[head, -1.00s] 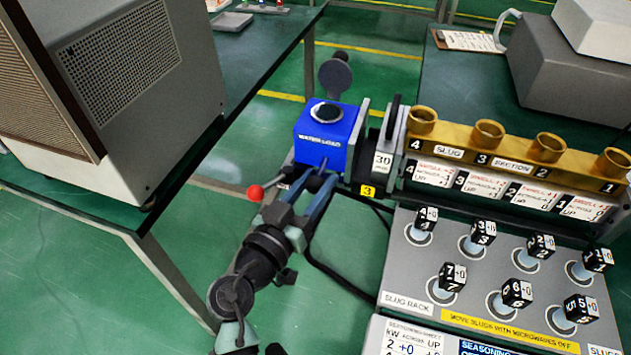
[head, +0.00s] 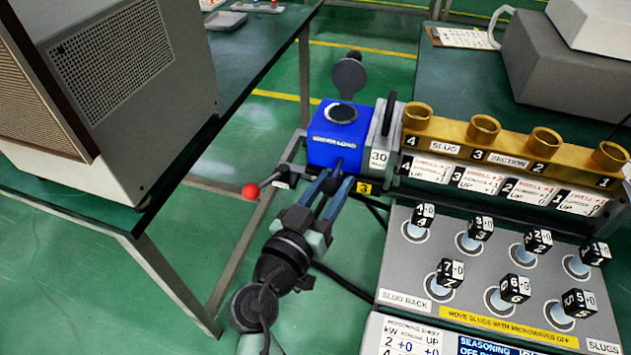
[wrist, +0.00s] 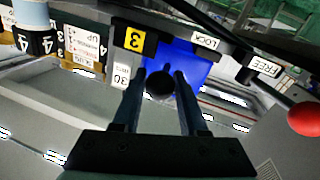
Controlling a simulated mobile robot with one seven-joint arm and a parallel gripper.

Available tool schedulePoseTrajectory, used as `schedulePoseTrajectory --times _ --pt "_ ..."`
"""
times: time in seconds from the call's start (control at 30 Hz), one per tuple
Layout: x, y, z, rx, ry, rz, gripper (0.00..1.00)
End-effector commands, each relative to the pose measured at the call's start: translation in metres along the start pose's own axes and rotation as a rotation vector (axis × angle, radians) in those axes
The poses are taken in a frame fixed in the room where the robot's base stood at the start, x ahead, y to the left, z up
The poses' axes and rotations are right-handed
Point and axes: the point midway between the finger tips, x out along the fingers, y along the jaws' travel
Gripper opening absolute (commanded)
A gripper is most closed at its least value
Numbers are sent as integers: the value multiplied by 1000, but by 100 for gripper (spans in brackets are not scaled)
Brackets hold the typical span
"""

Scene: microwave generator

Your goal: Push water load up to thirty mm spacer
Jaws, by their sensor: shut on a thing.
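The blue water load (head: 338,150) sits at the left end of the waveguide line, with a dark round port on top. Its right side is close against the thirty mm spacer (head: 379,158), a grey plate labelled 30 with a black handle above; no clear gap shows between them. The spacer's label also shows in the wrist view (wrist: 121,76). My gripper (head: 337,180) is at the water load's near face. In the wrist view my gripper's fingers (wrist: 159,78) are shut on a dark round knob (wrist: 160,86) in front of the blue body.
A lever with a red ball (head: 250,191) stands left of my gripper; LOCK (wrist: 205,42) and FREE (wrist: 264,67) labels show in the wrist view. The brass slug section (head: 510,140) continues right. The slug rack (head: 405,270) holds several numbered slugs, right of my arm.

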Motion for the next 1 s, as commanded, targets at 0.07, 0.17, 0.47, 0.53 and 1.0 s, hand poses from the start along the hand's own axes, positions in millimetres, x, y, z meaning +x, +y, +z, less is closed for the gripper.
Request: schedulePoseTrajectory --times 0.07,0.17,0.47,0.53,1.0 --pt "1 5 2 -2 -5 13 0" --pt "1 5 2 -2 -6 14 0" --pt "1 3 1 -2 -4 10 71" --pt "1 3 1 -1 -4 9 71" --pt "-54 1 2 -3 -3 3 71"
